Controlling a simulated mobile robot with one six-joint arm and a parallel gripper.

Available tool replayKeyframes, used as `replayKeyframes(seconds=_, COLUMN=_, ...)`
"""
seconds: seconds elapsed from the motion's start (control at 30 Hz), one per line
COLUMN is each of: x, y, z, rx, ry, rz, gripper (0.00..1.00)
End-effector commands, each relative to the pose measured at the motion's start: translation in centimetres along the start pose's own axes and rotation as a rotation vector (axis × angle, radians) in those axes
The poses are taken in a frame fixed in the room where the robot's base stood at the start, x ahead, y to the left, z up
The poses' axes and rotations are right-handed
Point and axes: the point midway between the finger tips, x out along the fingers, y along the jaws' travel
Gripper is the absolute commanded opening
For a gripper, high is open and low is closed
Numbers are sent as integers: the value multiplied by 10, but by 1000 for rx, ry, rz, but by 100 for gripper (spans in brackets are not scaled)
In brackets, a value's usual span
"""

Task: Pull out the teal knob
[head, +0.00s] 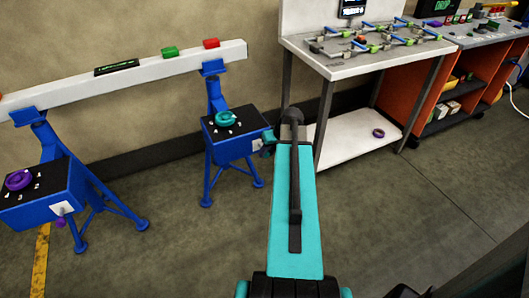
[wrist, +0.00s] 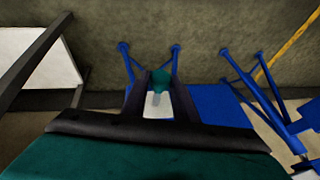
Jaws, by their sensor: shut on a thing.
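The teal knob (wrist: 160,80) shows in the wrist view between the two dark fingers of my gripper (wrist: 161,88), which is shut on it. A pale plate (wrist: 156,103) shows just below the knob in that view. In the head view the teal knob (head: 268,136) is at the right side of a blue box stand (head: 235,147), partly hidden by my arm. My fingers are mostly hidden there. A teal ring dial (head: 226,118) lies on the black top of the same box.
A second blue stand (head: 42,197) with a purple ring dial (head: 18,180) stands at the left. A white beam (head: 130,75) rests across both stands. A workbench (head: 345,62) stands right of my arm. The floor at the front left is mostly clear.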

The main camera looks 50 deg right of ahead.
Motion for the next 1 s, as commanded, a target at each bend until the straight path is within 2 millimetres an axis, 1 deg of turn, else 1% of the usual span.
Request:
replayKeyframes(seconds=0.03, x=0, y=-2, z=4, rx=1, ry=-12, rz=-6, gripper=0)
replayKeyframes(seconds=0.1, x=0, y=-2, z=5, rx=1, ry=-12, rz=-6, gripper=0)
replayKeyframes(seconds=0.13, x=0, y=-2, z=5, rx=1, ry=-12, rz=-6, gripper=28)
replayKeyframes(seconds=0.23, x=0, y=-2, z=5, rx=0, ry=-12, rz=-5, gripper=45)
replayKeyframes(seconds=0.67, x=-3, y=-1, z=3, rx=0, ry=-8, rz=-2, gripper=45)
replayKeyframes(seconds=0.87, x=-16, y=-1, z=2, rx=0, ry=-6, rz=-1, gripper=45)
replayKeyframes(seconds=1.0, x=-30, y=-1, z=2, rx=0, ry=-7, rz=-1, gripper=45)
